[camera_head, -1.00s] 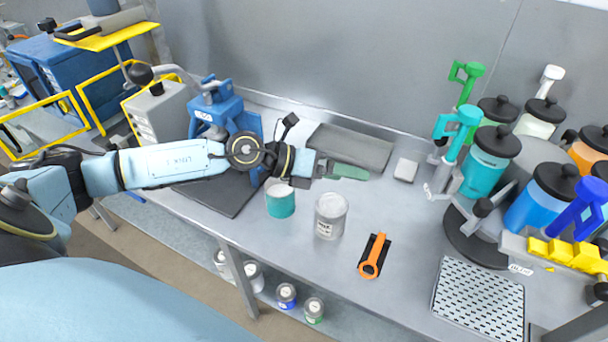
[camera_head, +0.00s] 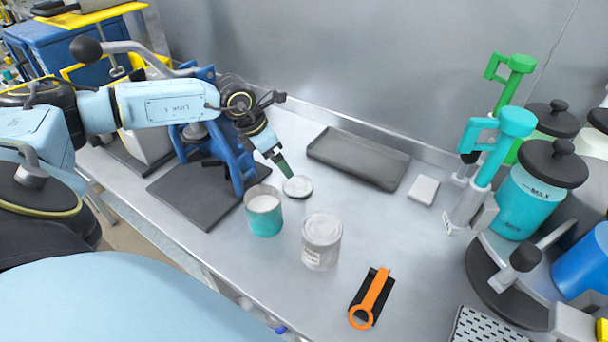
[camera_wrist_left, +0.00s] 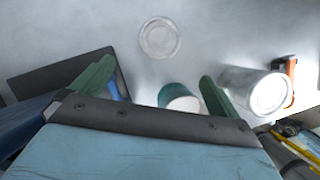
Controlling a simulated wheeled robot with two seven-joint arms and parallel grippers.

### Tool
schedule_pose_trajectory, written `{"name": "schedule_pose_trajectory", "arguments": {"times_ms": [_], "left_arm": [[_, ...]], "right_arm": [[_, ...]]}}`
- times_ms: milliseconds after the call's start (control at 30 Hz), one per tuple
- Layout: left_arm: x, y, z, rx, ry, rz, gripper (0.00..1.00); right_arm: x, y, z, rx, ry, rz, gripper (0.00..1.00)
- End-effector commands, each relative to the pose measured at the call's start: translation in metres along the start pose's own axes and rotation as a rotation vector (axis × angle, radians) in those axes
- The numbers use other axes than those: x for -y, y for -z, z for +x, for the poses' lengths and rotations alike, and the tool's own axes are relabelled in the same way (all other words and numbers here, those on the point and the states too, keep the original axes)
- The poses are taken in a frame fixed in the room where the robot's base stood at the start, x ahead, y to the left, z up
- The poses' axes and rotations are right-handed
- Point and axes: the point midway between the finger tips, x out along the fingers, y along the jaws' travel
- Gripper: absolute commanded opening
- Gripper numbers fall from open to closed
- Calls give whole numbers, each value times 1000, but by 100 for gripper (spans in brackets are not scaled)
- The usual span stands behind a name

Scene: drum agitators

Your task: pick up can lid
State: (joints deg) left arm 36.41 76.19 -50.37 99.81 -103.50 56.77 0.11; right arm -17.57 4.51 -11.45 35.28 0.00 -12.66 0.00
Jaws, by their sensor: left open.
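The can lid (camera_head: 298,187), a small round silver disc, lies flat on the metal bench. It also shows in the wrist view (camera_wrist_left: 159,38), ahead of the fingers. My left gripper (camera_head: 284,168) points down with green fingers close by the lid's far left side in the head view. In the wrist view its fingers (camera_wrist_left: 156,72) are spread wide with nothing between them gripped. A teal-banded can (camera_head: 264,222) with a pale top stands left of and nearer than the lid. It also shows in the wrist view (camera_wrist_left: 178,97). My right gripper is not in view.
A closed-looking grey can (camera_head: 322,243) stands right of the teal can. An orange opener-like tool (camera_head: 371,297) lies further right. A dark tray (camera_head: 358,158) and a white block (camera_head: 424,190) lie behind. A blue press stands left; coloured dispensers stand right.

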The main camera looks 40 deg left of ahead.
Motion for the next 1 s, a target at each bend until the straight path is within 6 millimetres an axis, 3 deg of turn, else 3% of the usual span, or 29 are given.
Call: {"name": "schedule_pose_trajectory", "arguments": {"times_ms": [400, 667, 1000], "left_arm": [[1, -1, 69, 1, 3, -1, 100], [1, -2, 87, 1, 3, 0, 100], [-2, -6, 128, 1, 2, -1, 100]], "right_arm": [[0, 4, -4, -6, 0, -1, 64], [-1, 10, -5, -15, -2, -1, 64], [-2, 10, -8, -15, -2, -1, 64]]}}
